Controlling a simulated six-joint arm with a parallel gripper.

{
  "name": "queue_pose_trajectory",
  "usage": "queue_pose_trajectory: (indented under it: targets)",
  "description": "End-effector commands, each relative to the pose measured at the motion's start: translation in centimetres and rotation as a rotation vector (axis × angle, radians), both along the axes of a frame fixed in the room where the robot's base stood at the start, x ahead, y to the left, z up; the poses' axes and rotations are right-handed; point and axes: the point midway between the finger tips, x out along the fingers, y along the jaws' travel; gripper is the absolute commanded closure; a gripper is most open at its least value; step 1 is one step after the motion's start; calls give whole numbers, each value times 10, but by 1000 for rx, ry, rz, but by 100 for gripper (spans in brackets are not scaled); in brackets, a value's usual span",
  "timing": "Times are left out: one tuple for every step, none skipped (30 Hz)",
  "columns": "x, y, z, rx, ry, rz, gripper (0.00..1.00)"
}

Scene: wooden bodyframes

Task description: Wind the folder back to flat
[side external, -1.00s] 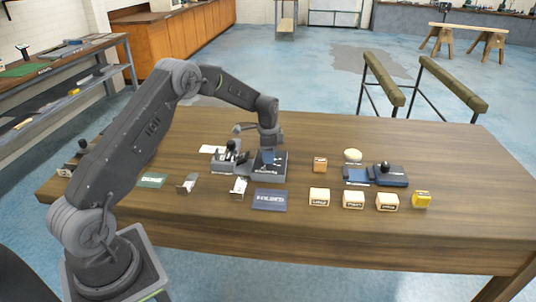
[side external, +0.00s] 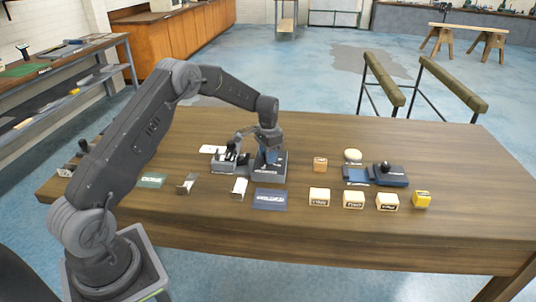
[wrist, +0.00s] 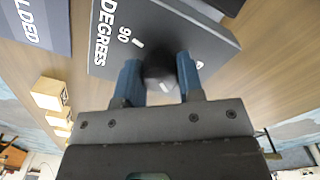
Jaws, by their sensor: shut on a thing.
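The folder's dark grey block (side external: 266,177) stands near the middle of the table. In the wrist view its top (wrist: 118,22) is marked "DEGREES" and "90", with small white marks. My gripper (side external: 269,157) is low over this block. In the wrist view its two blue fingers (wrist: 160,70) are closed on either side of a dark round knob (wrist: 160,76) on the block's top. The fingers and wrist partly hide the knob. A grey fixture with black upright parts (side external: 229,157) stands beside the block on its left. The folding part's angle cannot be read.
A blue labelled plate (side external: 270,199) lies in front of the block and shows in the wrist view (wrist: 40,20). Several cream blocks (side external: 319,196), a yellow block (side external: 421,199) and a blue device with a black knob (side external: 390,175) stand to the right. Small metal brackets (side external: 239,187) stand front left.

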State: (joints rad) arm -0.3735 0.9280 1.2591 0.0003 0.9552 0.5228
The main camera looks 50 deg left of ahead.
Motion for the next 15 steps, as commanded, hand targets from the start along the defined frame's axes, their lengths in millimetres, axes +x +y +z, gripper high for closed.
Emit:
queue_pose_trajectory:
  targets:
    - [0, 0, 0, 0, -2, 47, 89]
    - [0, 0, 0, 0, -2, 75, 89]
    - [0, 0, 0, 0, -2, 113, 89]
    - [0, 0, 0, 0, -2, 141, 89]
    - [0, 0, 0, 0, -2, 170, 89]
    - [0, 0, 0, 0, -2, 207, 89]
    - [0, 0, 0, 0, -2, 235, 89]
    - [1, 0, 0, 0, -2, 263, 89]
    - [1, 0, 0, -1, -2, 299, 89]
    - [1, 0, 0, 0, -2, 325, 89]
    - [1, 0, 0, 0, -2, 351, 89]
    - [1, 0, 0, 0, -2, 384, 89]
    - [1, 0, 0, -1, -2, 408, 89]
    - [1, 0, 0, 0, -2, 431, 89]
    - [1, 0, 0, 0, -2, 461, 89]
